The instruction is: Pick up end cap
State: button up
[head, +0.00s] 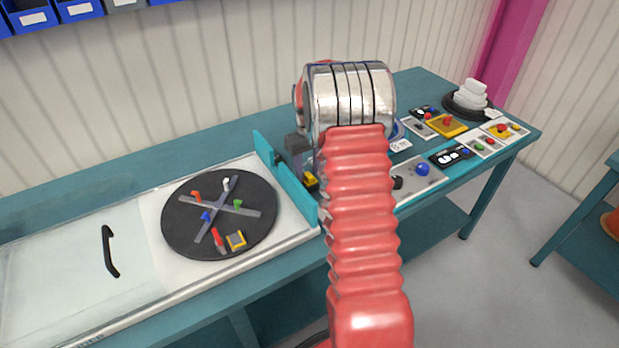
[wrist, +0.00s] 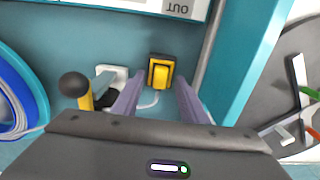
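I cannot make out for certain which thing is the end cap. In the wrist view my gripper (wrist: 159,82) is open, its two purple-grey fingers apart. Beyond and between the fingertips is a yellow rocker on a black housing (wrist: 161,72), fixed or resting on the teal surface; nothing is clearly gripped. A yellow lever with a black ball knob (wrist: 75,84) stands left of the fingers, near a white plate. In the head view my arm hides most of the gripper; a yellow-and-black piece (head: 311,181) shows beside it.
A teal upright panel (head: 286,178) stands between the gripper and a dark round disk (head: 180,232) with small coloured pieces. A clear cover with a black handle (head: 109,251) lies left. Control boxes (head: 446,125) and a stacked white reel (head: 467,96) stand right. A blue coil (wrist: 18,95) is left.

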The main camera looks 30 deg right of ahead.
jog(key=shift+c, duration=0.5)
grip_shut()
